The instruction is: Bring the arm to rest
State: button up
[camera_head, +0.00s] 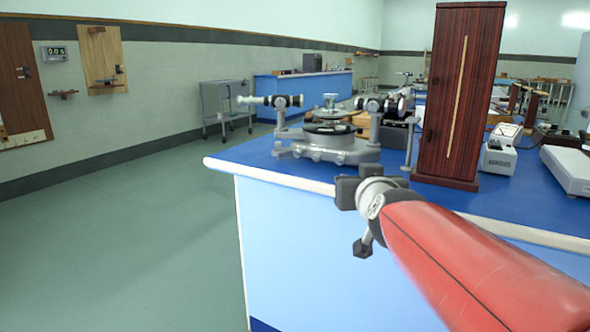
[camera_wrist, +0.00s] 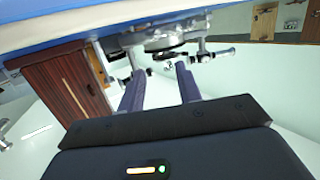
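My arm (camera_head: 470,260) reaches from the lower right corner of the head view, in front of the blue bench. My gripper (camera_wrist: 160,72) shows two dark fingers standing apart in the wrist view, with nothing between them. In the head view its dark end is small, near the bench's front edge, and its fingers cannot be made out. A spectrometer (camera_head: 325,145) with a grey base stands on the bench beyond the gripper. It also shows in the wrist view (camera_wrist: 170,40), past the fingertips and apart from them.
The bench (camera_head: 235,155) has a pale edge close to my arm. A tall dark wooden cabinet (camera_head: 460,100) and a white instrument (camera_head: 570,168) stand on it to the right. Open green floor (camera_head: 110,240) lies to the left. A grey trolley (camera_head: 226,105) stands by the wall.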

jog(key=s+d+f+g, duration=0.1)
jog(key=s+f+g, duration=0.4)
jog(key=s+f, duration=0.5)
jog(key=s+d+f+g, duration=0.2)
jog(key=s+f+g, duration=0.3)
jog(key=s+f, duration=0.5)
jog(key=s, duration=0.5)
jog(key=shift+s+d+h+p, duration=0.25)
jog(key=shift+s+h+p, duration=0.05)
jog(key=shift+p, duration=0.05)
dwell(0.7)
